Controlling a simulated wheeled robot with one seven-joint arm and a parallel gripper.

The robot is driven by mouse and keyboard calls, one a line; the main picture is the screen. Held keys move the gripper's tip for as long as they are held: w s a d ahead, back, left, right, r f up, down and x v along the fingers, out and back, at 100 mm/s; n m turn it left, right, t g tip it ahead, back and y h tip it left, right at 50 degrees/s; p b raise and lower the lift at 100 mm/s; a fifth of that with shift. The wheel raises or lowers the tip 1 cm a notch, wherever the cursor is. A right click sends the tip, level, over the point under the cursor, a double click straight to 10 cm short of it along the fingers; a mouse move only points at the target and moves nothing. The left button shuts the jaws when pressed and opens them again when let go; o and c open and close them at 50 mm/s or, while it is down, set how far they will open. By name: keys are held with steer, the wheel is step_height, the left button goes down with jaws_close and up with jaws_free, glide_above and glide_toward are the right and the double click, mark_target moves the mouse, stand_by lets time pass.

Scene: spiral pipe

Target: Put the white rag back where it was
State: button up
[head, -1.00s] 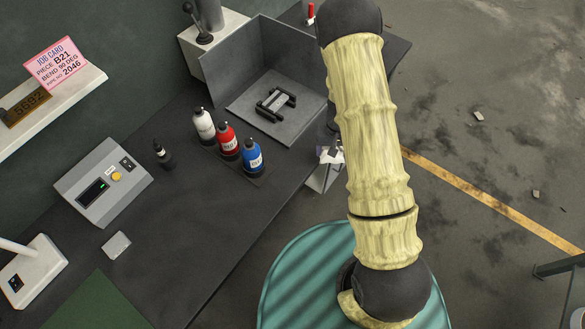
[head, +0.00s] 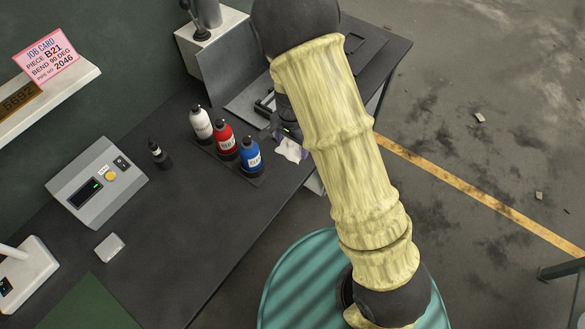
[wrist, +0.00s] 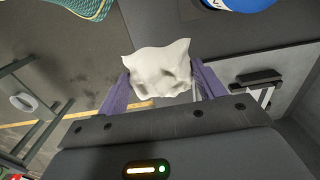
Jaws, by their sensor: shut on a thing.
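The white rag (wrist: 158,70) is pinched between the two purple fingers of my gripper (wrist: 155,88) in the wrist view. My gripper is shut on it, and the cloth bunches up between the fingertips. In the head view the rag (head: 291,149) shows just right of the blue bottle (head: 250,156), near the bench's front edge. My gripper (head: 282,140) is partly hidden behind my arm there. Whether the rag touches the bench cannot be told.
A white bottle (head: 201,125) and a red bottle (head: 225,138) stand beside the blue one on the dark bench (head: 205,225). A metal tray with a black fixture (head: 264,103) lies behind, partly covered by my arm. A grey control box (head: 97,182) stands at left.

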glide_above(292, 169)
steer(key=shift+w+f+p, duration=0.1)
steer(key=shift+f+p, duration=0.35)
steer(key=shift+f, duration=2.5)
steer(key=shift+f+p, duration=0.4)
steer(key=shift+f, duration=1.65)
steer(key=shift+f, duration=0.15)
steer(key=o, duration=0.9)
steer(key=shift+o, duration=0.2)
